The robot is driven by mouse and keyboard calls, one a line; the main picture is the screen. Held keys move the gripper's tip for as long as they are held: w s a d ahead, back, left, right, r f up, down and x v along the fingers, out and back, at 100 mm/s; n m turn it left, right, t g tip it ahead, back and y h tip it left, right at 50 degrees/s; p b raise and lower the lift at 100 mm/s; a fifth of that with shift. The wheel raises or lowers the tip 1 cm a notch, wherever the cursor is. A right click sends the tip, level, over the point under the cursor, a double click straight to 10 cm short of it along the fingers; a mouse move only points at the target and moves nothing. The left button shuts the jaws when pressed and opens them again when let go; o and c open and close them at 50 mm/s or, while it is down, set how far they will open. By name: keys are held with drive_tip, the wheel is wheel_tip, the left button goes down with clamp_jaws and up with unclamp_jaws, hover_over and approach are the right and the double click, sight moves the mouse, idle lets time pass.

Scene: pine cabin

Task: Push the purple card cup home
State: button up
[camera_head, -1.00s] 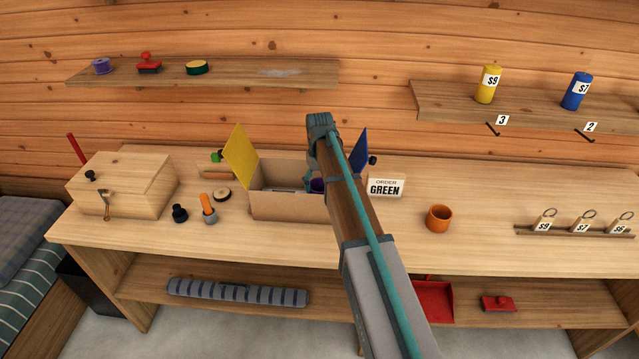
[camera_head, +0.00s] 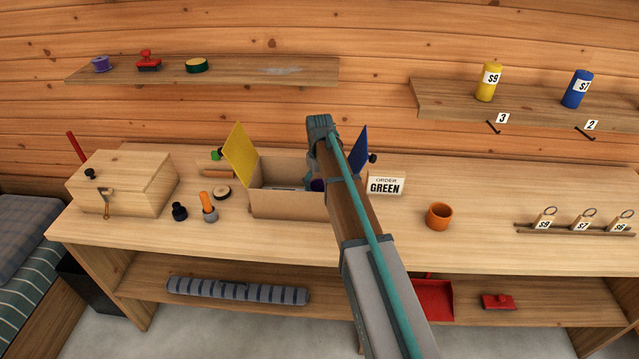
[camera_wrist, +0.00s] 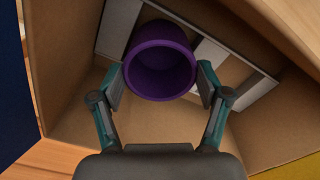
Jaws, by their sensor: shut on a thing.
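The purple card cup (camera_wrist: 161,66) is inside an open cardboard box (camera_head: 285,206), its round mouth facing the wrist camera. My gripper (camera_wrist: 160,84) is down in the box, shut on the cup with one teal finger on each side. A pale slotted insert (camera_wrist: 218,62) lies against the box's inside beyond the cup. The cup overlaps it in the wrist view; its far end is hidden, so I cannot tell whether it is seated.
A yellow flap (camera_head: 240,152) and a blue flap (camera_head: 359,152) stand up from the box. A GREEN order sign (camera_head: 385,187) and an orange cup (camera_head: 439,216) are to its right. A wooden box (camera_head: 122,184) and a dark stamp (camera_head: 179,212) are to its left.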

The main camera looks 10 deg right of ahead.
drive_tip(key=shift+f, duration=0.8)
drive_tip(key=o, duration=1.3)
drive_tip(key=shift+c, duration=0.2)
drive_tip(key=shift+r, duration=0.1)
